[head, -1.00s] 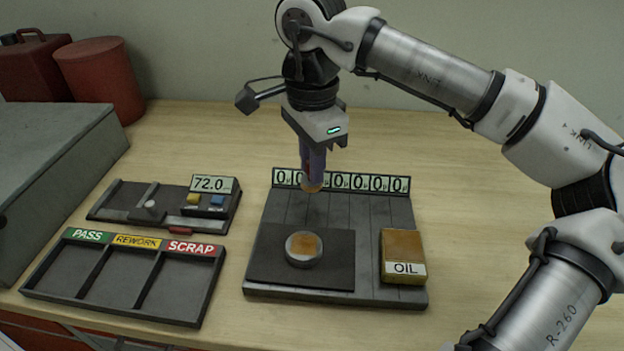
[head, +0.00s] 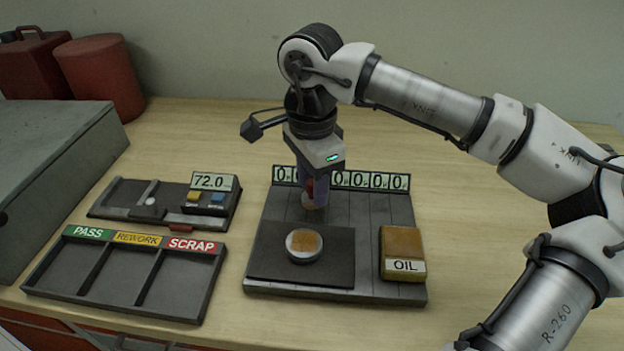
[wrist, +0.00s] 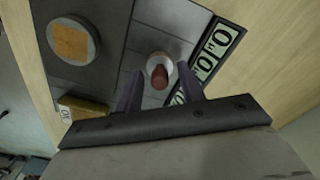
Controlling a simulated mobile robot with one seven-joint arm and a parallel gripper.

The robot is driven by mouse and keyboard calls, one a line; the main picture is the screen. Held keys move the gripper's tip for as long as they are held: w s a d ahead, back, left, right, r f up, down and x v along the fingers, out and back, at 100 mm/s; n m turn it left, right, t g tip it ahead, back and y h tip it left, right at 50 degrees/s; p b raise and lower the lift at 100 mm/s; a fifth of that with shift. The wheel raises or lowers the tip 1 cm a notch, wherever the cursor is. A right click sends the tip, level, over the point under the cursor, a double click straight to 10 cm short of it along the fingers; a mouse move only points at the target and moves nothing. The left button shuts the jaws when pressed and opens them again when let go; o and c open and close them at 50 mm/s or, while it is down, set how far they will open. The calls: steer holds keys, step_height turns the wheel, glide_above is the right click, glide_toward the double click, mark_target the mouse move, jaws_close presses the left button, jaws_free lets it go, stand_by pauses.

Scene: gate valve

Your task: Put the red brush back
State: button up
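My gripper (head: 313,197) points straight down over the rear part of the dark station plate (head: 385,210), in front of the row of numbered tiles. In the wrist view its two purple fingers (wrist: 159,80) are apart, with a gap on each side of the red brush handle (wrist: 159,76). The handle stands up from a pale round base (wrist: 160,66). In the head view a bit of the red brush (head: 309,187) shows between the fingers, with a pale lower end at the plate. The fingers hide most of it.
A round metal piece with an orange square top (head: 304,245) sits on the dark mat (head: 265,262). A tan OIL block (head: 402,245) is at the right. The numbered tile row (head: 370,181) stands close behind my gripper. A PASS/REWORK/SCRAP tray (head: 120,285) and a 72.0 gauge (head: 212,182) are left.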

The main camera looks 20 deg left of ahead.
step_height(320, 180, up, 12)
steer(key=shift+r, duration=0.2)
stand_by(0.4)
